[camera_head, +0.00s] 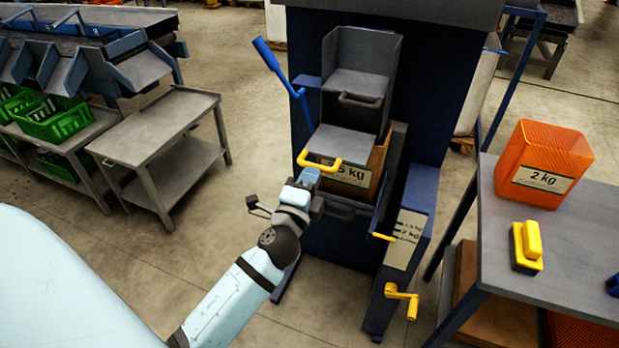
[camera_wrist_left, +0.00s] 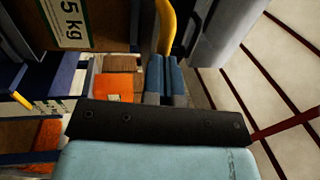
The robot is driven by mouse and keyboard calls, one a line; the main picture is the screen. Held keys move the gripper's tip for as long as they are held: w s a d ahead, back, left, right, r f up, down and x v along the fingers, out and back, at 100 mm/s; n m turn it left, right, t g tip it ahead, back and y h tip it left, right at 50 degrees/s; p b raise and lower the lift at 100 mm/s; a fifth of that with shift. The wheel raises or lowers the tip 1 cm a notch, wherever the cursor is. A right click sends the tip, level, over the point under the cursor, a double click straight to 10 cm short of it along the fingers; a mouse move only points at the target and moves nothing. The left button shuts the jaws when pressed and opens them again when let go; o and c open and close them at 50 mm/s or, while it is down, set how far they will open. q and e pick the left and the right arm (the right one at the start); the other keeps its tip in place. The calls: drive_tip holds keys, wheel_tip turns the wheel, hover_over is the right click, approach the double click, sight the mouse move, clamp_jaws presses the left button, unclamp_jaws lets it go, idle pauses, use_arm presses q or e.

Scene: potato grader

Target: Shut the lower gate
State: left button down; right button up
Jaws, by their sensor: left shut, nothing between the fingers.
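A dark blue weighing machine has two grey trays or plates one above the other. The lower grey plate (camera_head: 342,143), which looks like the lower gate, sticks out at its front and carries a yellow bar handle (camera_head: 322,162). My left gripper (camera_head: 309,176) is shut and empty just below the left end of this handle. In the left wrist view the closed fingers (camera_wrist_left: 164,76) point towards the yellow handle (camera_wrist_left: 168,28). I cannot tell whether they touch it. My right gripper is not in view.
The upper plate (camera_head: 356,84) has a grey handle. A blue lever (camera_head: 283,73) rises at the left, and a yellow crank (camera_head: 402,298) sits low at the right. A table (camera_head: 580,235) at the right holds an orange bin (camera_head: 548,150). A grey cart (camera_head: 160,125) stands left.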

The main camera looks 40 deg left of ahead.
sight(326, 149)
use_arm(q)
drive_tip(key=x, duration=0.4)
drive_tip(key=f+x, duration=0.1)
drive_tip(key=x, duration=0.2)
drive_tip(key=f+x, duration=0.1)
drive_tip(key=x, duration=0.3)
drive_tip(key=shift+w, duration=0.6)
drive_tip(key=shift+r, duration=0.3)
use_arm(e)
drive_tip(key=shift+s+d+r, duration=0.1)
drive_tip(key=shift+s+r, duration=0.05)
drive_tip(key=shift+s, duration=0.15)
use_arm(q)
drive_tip(key=shift+a+r, duration=0.1)
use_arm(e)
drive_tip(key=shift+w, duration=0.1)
